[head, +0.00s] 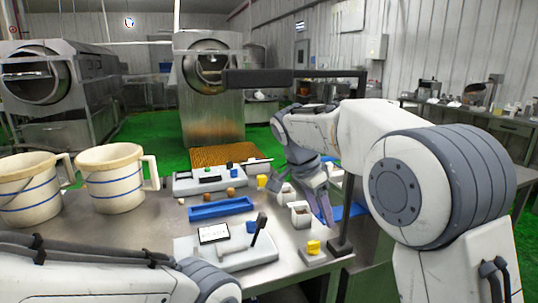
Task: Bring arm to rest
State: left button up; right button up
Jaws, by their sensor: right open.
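My right arm comes in from the right and reaches over the right part of the metal table (120,240). Its gripper (322,212) points down beside small white cups and a blue tray (345,211). The jaws are open, and I see nothing held between them. My left arm crosses the bottom left corner of the view. Its gripper is not in view.
Two cream jugs with blue bands (113,180) (27,190) stand on the left. A long blue tray (220,209), a white board (265,250) and a yellow piece (313,247) lie near my right gripper. A dark post (346,215) stands close right. Drum machines (210,95) stand behind.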

jog(key=s+a+f+n+y+p, duration=0.1)
jog(key=s+a+n+p, duration=0.1)
jog(key=s+n, duration=0.4)
jog(key=s+a+f+n+g+y+p, duration=0.1)
jog(key=s+n, duration=0.6)
jog(key=s, duration=0.8)
jog(key=s+a+f+n+y+p, duration=0.1)
jog(key=s+a+n+y+p, duration=0.1)
jog(key=s+a+n+p, duration=0.2)
jog(key=s+n+p, duration=0.1)
jog(key=s+n, duration=0.2)
jog(key=s, duration=0.3)
jog(key=shift+s+f+g+y, duration=0.3)
jog(key=shift+y, duration=0.1)
jog(key=shift+a, duration=0.1)
jog(key=shift+c, duration=0.9)
